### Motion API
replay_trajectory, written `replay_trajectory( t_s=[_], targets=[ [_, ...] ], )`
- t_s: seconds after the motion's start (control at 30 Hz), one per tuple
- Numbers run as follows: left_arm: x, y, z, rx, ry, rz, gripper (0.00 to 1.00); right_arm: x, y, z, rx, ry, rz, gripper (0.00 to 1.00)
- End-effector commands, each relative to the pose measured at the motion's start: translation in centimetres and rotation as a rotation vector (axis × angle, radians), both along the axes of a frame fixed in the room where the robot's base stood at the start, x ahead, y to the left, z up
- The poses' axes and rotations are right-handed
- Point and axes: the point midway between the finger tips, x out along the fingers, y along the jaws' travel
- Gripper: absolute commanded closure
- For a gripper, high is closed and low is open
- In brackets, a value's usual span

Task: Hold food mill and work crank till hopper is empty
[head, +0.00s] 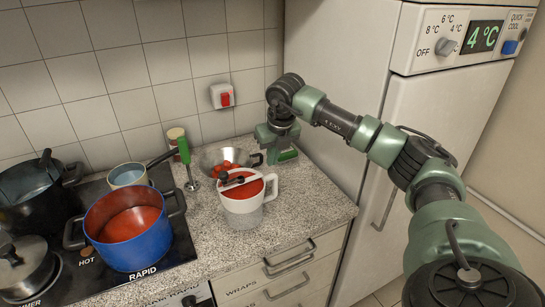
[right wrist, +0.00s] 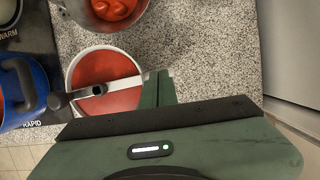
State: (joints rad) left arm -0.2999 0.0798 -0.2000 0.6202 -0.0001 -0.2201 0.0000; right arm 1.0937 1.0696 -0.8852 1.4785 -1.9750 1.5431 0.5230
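The food mill (head: 243,212) is a pale, jug-like vessel with a side handle, standing on the counter. Red pulp (head: 240,190) shows in its hopper, with a metal crank bar and dark knob (head: 225,178) across the top. In the right wrist view the mill's rim (right wrist: 70,72) and crank (right wrist: 98,89) show from above. My right gripper (right wrist: 160,75) points down just right of the mill, its fingers close together with nothing visible between them. In the head view, its body (head: 275,140) is behind and right of the mill. My left gripper is out of view.
A metal bowl of tomatoes (head: 208,160) is behind the mill. A green-handled hand blender (head: 185,155) stands to its left. A blue pot (head: 140,255) with red sauce and dark pots sit on the hob at left. A fridge (head: 345,60) bounds the right. Counter front right is clear.

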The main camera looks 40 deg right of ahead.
Motion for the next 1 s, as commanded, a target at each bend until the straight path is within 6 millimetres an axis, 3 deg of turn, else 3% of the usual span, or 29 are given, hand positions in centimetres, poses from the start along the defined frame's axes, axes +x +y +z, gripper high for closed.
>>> replay_trajectory(
  t_s=[0.63, 0.77, 1.0],
  targets=[
    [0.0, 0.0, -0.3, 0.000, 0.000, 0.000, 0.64, 0.0, 0.0, -0.5, 0.000, 0.000, 0.000, 1.00],
    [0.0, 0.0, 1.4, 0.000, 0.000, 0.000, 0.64, 0.8, -0.1, 2.1, 0.000, -0.005, -0.002, 1.00],
    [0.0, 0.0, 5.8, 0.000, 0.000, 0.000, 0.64, 2.9, -0.4, 8.9, 0.001, -0.004, -0.002, 1.00]
  ],
)
